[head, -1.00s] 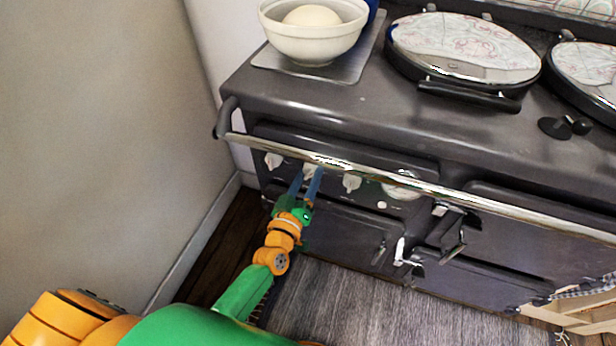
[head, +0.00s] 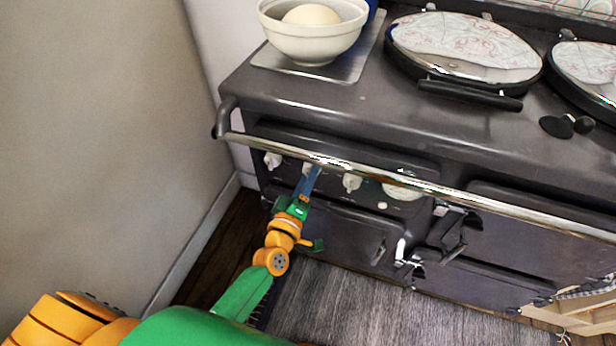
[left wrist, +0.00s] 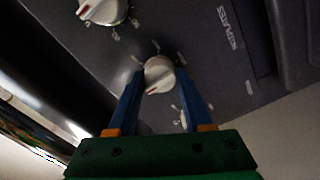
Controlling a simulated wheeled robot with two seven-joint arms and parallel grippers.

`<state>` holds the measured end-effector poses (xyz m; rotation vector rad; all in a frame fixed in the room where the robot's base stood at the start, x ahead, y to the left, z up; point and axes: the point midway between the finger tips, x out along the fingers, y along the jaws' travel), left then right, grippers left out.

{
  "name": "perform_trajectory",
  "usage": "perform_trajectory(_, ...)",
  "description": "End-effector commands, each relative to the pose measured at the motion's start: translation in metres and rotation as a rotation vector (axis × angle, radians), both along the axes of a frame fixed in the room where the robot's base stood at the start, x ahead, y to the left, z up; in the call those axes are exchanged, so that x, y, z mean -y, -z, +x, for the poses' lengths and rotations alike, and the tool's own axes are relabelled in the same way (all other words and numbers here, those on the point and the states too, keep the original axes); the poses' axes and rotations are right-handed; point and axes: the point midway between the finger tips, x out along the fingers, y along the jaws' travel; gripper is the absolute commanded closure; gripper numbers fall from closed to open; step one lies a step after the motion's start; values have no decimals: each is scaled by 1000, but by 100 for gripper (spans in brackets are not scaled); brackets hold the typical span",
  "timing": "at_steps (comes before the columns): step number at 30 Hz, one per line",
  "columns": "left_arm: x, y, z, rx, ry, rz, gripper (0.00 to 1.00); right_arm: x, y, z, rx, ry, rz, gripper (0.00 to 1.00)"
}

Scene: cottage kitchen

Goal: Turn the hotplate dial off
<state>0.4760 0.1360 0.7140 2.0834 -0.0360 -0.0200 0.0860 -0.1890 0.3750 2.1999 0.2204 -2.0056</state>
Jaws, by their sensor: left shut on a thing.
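The hotplate dial is a white knob with a red mark, on the dark front panel of the range. In the left wrist view the dial (left wrist: 159,72) sits between the two blue fingers of my left gripper (left wrist: 160,84), which is shut on it. Its red mark points down and left in that view. In the head view my left gripper (head: 312,176) reaches under the front rail, and the dial (head: 307,168) is mostly hidden behind the fingers and rail. My right gripper is not in view.
A chrome rail (head: 380,180) runs across the range front, just above the fingers. Other white knobs sit to the left (head: 272,160) and right (head: 351,182) of the held dial. A bowl (head: 313,35) stands on the range top. A wall is at left.

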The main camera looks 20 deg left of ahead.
Motion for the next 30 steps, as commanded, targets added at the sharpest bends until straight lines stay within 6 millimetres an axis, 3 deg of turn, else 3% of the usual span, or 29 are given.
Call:
perform_trajectory(10,1,2,-1,-6,2,-6,100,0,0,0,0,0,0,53)
perform_trajectory(11,1,2,-1,-6,2,-6,47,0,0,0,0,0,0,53)
perform_trajectory(14,1,2,-1,-5,2,-5,20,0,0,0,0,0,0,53)
perform_trajectory(23,0,1,-2,-3,1,-4,20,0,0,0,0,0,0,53)
perform_trajectory(30,-1,1,-49,-6,2,-5,20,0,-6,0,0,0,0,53)
